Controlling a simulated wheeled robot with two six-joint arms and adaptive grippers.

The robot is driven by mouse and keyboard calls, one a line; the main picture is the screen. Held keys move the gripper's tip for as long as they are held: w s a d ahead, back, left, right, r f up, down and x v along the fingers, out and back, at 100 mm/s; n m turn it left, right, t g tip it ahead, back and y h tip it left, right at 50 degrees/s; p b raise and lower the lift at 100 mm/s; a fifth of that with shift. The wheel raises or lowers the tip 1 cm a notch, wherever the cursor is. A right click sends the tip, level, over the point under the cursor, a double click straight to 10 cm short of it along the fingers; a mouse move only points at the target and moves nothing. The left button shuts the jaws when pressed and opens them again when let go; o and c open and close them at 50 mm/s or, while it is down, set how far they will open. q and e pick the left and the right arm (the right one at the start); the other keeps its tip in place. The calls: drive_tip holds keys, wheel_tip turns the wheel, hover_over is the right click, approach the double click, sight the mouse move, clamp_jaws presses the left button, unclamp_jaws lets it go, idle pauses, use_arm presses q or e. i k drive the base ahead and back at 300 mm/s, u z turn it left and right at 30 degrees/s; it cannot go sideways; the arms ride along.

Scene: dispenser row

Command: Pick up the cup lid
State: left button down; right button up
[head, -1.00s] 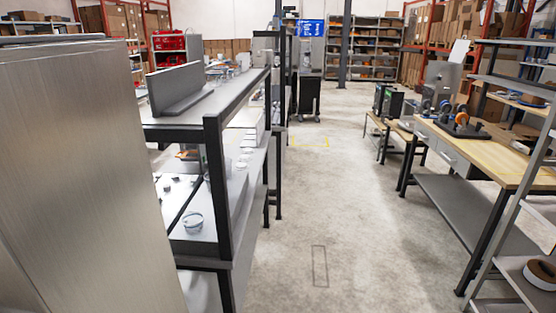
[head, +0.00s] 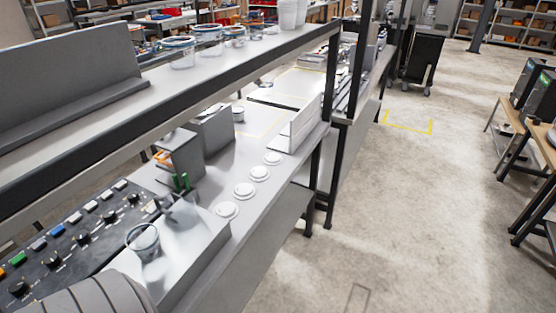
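Several round white lids lie in a row along the front edge of the grey counter. The nearest lid (head: 226,210) is closest to me. Behind it are a second lid (head: 245,190), a third lid (head: 259,173) and a farther lid (head: 273,158). They look flat and apart from each other. A clear round cup (head: 143,240) stands on a raised metal surface to the left of the lids. Neither of my grippers shows in the head view.
A control panel with knobs and coloured buttons (head: 80,240) is at the lower left. An upper shelf (head: 200,85) carrying glass containers (head: 178,52) overhangs the counter. A white box-like tray (head: 298,125) stands beyond the lids. Open floor (head: 400,200) lies to the right.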

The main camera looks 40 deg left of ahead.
sight(228, 210)
drive_tip(key=i, duration=2.7)
drive_tip(key=u, duration=3.4)
